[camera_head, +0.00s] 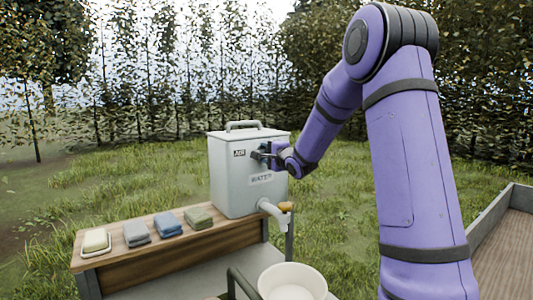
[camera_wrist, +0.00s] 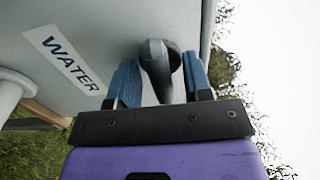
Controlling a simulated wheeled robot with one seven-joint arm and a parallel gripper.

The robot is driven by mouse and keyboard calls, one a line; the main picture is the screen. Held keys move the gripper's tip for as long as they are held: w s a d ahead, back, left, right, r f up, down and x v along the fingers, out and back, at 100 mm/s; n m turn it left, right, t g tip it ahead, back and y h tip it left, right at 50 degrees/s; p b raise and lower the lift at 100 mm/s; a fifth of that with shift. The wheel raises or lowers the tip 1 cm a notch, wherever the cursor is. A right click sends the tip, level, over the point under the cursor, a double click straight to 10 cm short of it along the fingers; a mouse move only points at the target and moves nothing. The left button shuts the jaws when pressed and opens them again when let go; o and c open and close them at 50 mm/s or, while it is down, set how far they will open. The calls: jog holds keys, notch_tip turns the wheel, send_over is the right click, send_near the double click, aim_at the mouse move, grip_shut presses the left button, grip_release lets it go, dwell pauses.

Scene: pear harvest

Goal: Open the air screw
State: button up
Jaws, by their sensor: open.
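The air screw is a dark grey knob (camera_wrist: 154,52) on the wall of the pale grey water tank (camera_head: 228,180). In the wrist view my gripper (camera_wrist: 161,75) is open, with one blue finger on each side of the knob. I cannot tell whether the fingers touch it. In the head view my gripper (camera_head: 268,153) is at the tank's upper front, right of the AIR label (camera_head: 239,153), and it mostly hides the knob. The WATER label (camera_wrist: 64,60) also shows in the wrist view.
A white tap (camera_head: 270,211) with an orange handle (camera_head: 287,206) sticks out low on the tank. A white basin (camera_head: 292,284) stands below it. A soap dish (camera_head: 96,243) and folded cloths (camera_head: 168,224) lie on the wooden shelf (camera_head: 180,251). Grass surrounds the stand.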

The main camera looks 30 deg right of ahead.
jog(key=shift+w, duration=0.1)
jog(key=shift+c, duration=0.4)
grip_shut()
jog(key=shift+n, duration=0.3)
jog(key=n, duration=0.3)
jog(key=shift+n, duration=0.3)
jog(key=n, duration=0.4)
jog(key=shift+n, duration=0.3)
jog(key=n, duration=0.4)
jog(key=shift+n, duration=2.5)
